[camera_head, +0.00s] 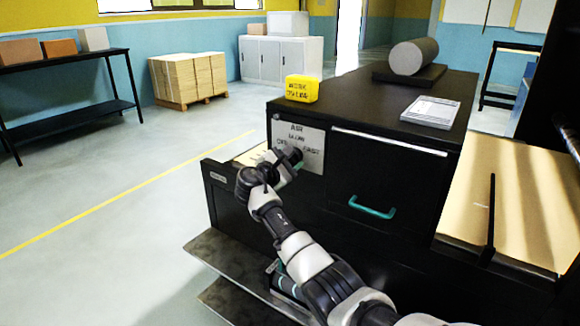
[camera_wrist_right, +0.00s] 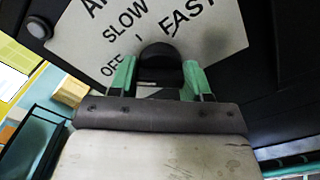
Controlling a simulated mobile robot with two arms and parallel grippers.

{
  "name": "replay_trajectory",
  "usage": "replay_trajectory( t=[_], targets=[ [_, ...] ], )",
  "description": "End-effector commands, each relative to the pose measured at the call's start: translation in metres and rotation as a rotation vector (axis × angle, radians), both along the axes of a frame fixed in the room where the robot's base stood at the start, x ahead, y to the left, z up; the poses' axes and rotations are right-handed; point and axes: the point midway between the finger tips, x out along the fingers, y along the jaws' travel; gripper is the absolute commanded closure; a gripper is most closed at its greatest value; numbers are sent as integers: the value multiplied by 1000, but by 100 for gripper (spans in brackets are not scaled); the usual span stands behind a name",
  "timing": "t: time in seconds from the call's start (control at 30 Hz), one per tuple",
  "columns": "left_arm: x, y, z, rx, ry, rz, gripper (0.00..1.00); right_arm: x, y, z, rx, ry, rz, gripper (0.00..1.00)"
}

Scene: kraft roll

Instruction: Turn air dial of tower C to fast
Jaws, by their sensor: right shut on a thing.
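The air dial (camera_wrist_right: 160,62) is a dark round knob on a pale label plate (camera_head: 312,150). The plate reads AIR, SLOW, OFF and FAST, on the front of the black cabinet (camera_head: 372,172). My right gripper (camera_wrist_right: 160,80) is shut on the dial, with a green finger on each side of it. In the head view the gripper and wrist cover the dial. Where the dial's pointer stands cannot be told. My left gripper is not in view.
A yellow block sign (camera_head: 301,88), a stack of papers (camera_head: 431,111) and a grey roll (camera_head: 413,56) are on the cabinet top. A teal drawer handle (camera_head: 372,207) juts out right of the plate. The floor at left is open.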

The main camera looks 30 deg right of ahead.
Motion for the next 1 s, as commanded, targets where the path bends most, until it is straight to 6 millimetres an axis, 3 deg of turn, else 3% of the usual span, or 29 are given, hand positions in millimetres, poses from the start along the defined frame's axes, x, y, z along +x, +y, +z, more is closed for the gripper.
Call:
replay_trajectory(
  t=[0.1, 1.0],
  targets=[
    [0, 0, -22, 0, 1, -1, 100, 0, 0, -7, 42, -102, 0, 76],
    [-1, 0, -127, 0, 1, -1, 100, 1, 1, -5, 372, -890, 0, 76]
  ],
)
